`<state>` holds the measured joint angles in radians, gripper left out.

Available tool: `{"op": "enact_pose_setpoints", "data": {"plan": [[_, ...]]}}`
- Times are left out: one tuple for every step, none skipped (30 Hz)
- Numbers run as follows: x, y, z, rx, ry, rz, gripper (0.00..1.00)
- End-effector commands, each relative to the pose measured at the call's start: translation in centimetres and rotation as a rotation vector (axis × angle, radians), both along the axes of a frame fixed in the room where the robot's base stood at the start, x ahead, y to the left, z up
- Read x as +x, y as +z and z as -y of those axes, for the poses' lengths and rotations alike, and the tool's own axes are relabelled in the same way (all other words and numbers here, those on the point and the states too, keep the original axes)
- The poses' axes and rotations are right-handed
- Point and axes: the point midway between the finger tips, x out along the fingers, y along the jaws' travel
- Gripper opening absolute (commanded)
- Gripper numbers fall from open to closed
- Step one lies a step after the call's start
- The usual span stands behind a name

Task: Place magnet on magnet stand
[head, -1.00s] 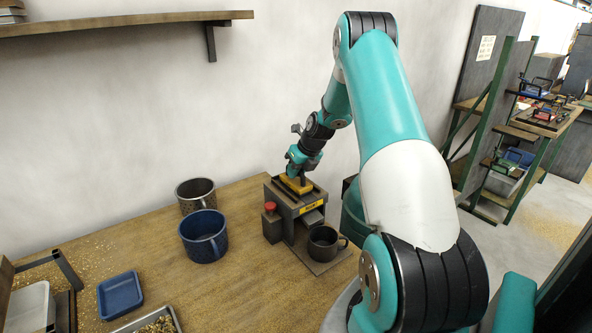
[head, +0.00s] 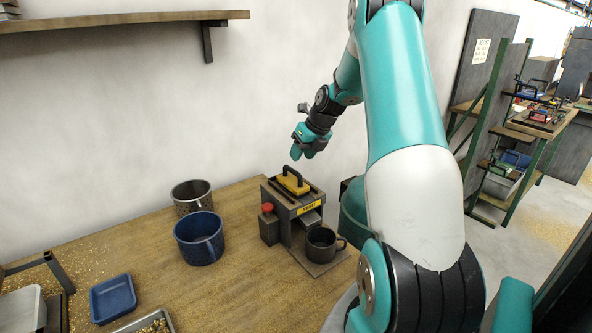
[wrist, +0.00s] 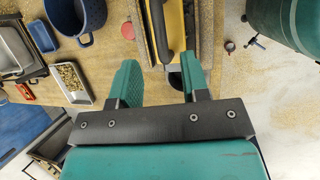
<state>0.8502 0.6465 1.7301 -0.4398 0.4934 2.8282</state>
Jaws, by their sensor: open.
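The magnet is a yellow block with a black arched handle (head: 293,182). It sits on top of the grey machine-like stand (head: 283,203), which has a yellow label on its front. In the wrist view the magnet (wrist: 176,30) lies beyond the fingers, with its dark handle running lengthwise. My gripper (head: 302,152) is above the magnet and apart from it. Its two green fingers (wrist: 160,85) are spread, with nothing held between them.
A dark mug (head: 321,243) stands on the stand's base, and a red-capped part (head: 267,208) is at its left. A blue pot (head: 198,240), a metal pot (head: 191,196) and a blue tray (head: 113,297) are to the left on the table (head: 165,275). A wall shelf (head: 110,22) hangs above.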

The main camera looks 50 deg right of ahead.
Motion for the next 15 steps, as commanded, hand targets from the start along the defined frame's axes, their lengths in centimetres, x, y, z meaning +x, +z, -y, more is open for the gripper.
{"op": "enact_pose_setpoints", "data": {"plan": [[-0.5,0.8,0.2,-0.003,-0.003,0.003,0.42],[-0.7,1.3,0.2,-0.003,-0.002,0.002,0.42],[-1.0,1.9,0.3,-0.003,-0.002,0.002,0.42],[-1.1,2.3,0.3,-0.002,-0.001,0.001,0.42],[-1.3,2.7,0.3,-0.002,-0.001,0.002,0.42],[-1.5,3.1,0.4,-0.001,-0.001,0.002,0.42],[-1.6,3.3,0.4,-0.001,-0.001,0.001,0.42],[-1.7,3.5,0.4,-0.001,-0.001,0.001,0.42],[-1.8,3.7,0.4,-0.001,-0.001,0.001,0.42],[-1.8,3.9,0.4,-0.001,-0.001,0.001,0.42],[-1.9,3.9,0.4,-0.001,0.000,0.000,0.42],[-1.9,4.0,0.4,0.000,0.001,0.000,0.42],[-1.8,4.0,0.3,-0.002,0.007,0.000,0.42],[-1.7,4.1,0.0,-0.006,0.021,0.000,0.42],[-1.5,4.3,-0.7,-0.016,0.058,0.002,0.42]]}}
